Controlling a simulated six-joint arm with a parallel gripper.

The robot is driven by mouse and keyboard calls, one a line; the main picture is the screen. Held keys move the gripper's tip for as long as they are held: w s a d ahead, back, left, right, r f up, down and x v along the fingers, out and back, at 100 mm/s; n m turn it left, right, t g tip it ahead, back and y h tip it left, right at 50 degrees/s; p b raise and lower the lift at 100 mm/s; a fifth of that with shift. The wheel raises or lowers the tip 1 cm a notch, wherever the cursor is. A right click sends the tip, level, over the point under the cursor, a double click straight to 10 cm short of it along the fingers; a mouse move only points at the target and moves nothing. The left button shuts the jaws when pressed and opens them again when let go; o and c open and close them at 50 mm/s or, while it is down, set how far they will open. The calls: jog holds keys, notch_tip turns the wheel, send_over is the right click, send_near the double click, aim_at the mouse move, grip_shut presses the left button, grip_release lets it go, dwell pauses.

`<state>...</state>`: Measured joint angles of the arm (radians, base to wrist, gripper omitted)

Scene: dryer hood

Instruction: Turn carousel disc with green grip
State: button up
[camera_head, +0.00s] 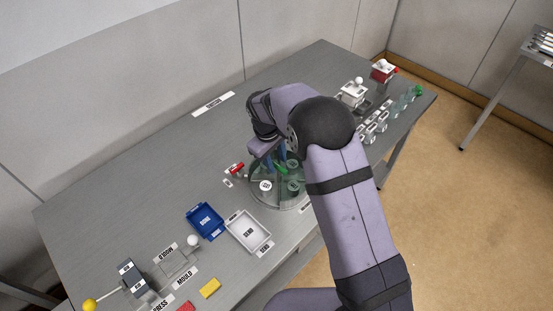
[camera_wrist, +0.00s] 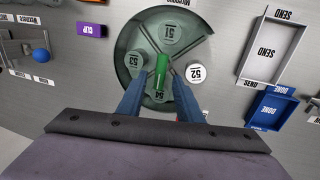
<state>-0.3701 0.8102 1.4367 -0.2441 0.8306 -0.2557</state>
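The round grey-green carousel disc (camera_head: 274,204) lies on the table, partly hidden by my arm in the head view. In the wrist view the disc (camera_wrist: 134,38) bears round pieces marked 51 (camera_wrist: 171,33), 52 (camera_wrist: 195,73), 53 (camera_wrist: 136,60) and 54 (camera_wrist: 157,96). The green grip (camera_wrist: 161,70) stands near its middle; it also shows in the head view (camera_head: 281,169). My gripper (camera_wrist: 161,76) is open, its two blue fingers on either side of the green grip, with a visible gap on each side. I cannot tell how far the tips are above the disc.
A white SEND tray (camera_head: 248,232) and a blue DONE tray (camera_head: 205,221) lie left of the disc in the head view. A red-handled item (camera_head: 237,168) is close to the disc. A purple CLIP block (camera_wrist: 89,30) shows in the wrist view.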

jog(key=shift+w+f, duration=0.1)
jog(key=shift+f, duration=0.4)
grip_shut()
